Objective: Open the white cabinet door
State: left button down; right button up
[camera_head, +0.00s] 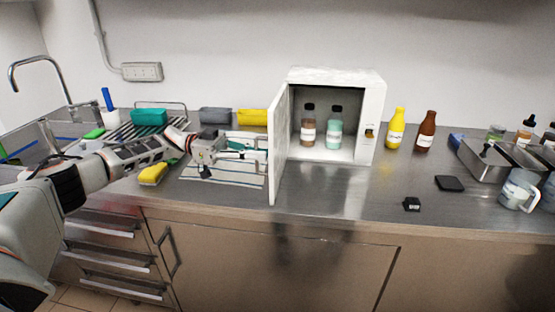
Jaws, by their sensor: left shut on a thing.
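The white cabinet (377,115) stands on the steel counter against the wall. Its door (279,145) stands wide open, swung out toward me on the cabinet's left side. Inside are a brown bottle (308,130) and a pale green bottle (334,131), both upright with dark caps. My left gripper (252,151) is at the outer face of the door, its fingers pointing right against it. It is shut on the door, though the exact grip is hard to make out. My right gripper is not in view.
A yellow bottle (396,130) and a brown bottle (426,134) stand right of the cabinet. A steel tray (483,168) and a clear jug (517,190) are farther right. The counter before the cabinet is clear.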

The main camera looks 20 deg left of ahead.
pick_arm(q)
jog(key=shift+w+a+f+b, duration=0.15)
jog(key=shift+a+b, duration=0.85)
jog(key=shift+a, duration=1.15)
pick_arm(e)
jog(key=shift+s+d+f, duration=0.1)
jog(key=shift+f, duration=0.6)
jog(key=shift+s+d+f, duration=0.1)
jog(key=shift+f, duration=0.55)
pick_arm(q)
jog(key=c, duration=2.5)
grip_release()
jog(key=shift+a, duration=0.15)
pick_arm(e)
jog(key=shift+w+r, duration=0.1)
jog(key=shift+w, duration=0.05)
pick_arm(q)
jog(key=s+a, duration=0.1)
jog(key=a, duration=0.6)
jog(key=shift+s, duration=0.2)
jog(key=shift+a, duration=0.1)
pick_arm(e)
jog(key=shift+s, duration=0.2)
